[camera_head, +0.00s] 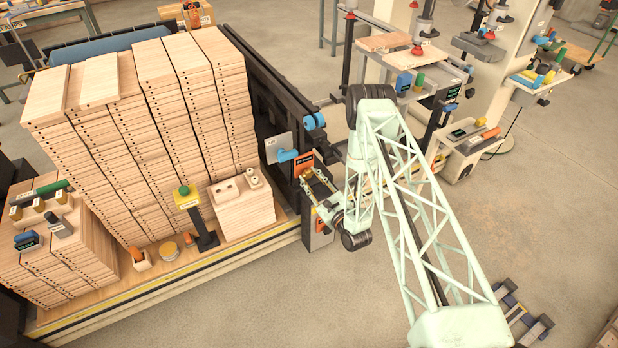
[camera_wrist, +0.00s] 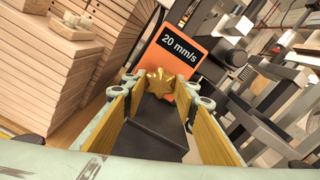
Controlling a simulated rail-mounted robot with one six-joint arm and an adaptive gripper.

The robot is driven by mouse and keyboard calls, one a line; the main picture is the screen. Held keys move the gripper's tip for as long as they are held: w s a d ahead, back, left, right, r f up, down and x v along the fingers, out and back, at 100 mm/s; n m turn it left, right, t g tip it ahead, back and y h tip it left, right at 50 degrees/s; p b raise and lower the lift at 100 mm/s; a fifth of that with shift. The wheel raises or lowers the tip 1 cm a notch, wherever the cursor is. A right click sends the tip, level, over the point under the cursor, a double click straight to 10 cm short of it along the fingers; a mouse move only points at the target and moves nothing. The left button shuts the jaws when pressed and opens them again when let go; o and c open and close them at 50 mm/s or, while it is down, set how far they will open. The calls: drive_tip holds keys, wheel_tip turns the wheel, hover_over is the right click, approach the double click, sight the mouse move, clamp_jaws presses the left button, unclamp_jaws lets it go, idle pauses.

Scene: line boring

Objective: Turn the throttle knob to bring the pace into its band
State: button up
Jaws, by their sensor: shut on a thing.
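The throttle knob (camera_wrist: 160,84) is gold and star-shaped. In the wrist view it sits at the lower part of an orange panel (camera_wrist: 172,60), between my fingertips. The panel carries a black display (camera_wrist: 182,46) reading "20 mm/s". My gripper (camera_wrist: 161,88) is shut on the knob, with one finger on each side. In the head view my gripper (camera_head: 314,182) reaches left to the orange panel (camera_head: 303,161) at the right end of the board stacks. There the knob is too small and covered to make out.
Tall stacks of drilled boards (camera_head: 165,90) stand left of the panel on a platform with a yellow-edged front. A post with a green button on a yellow box (camera_head: 186,197) stands before them. Dark machine frames are close behind and right of the panel. The floor in front (camera_head: 270,300) is clear.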

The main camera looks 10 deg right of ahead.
drive_tip(key=o, duration=0.9)
drive_tip(key=shift+o, duration=0.2)
drive_tip(key=p+v, duration=0.1)
drive_tip(key=v, duration=0.6)
drive_tip(key=shift+a, duration=0.1)
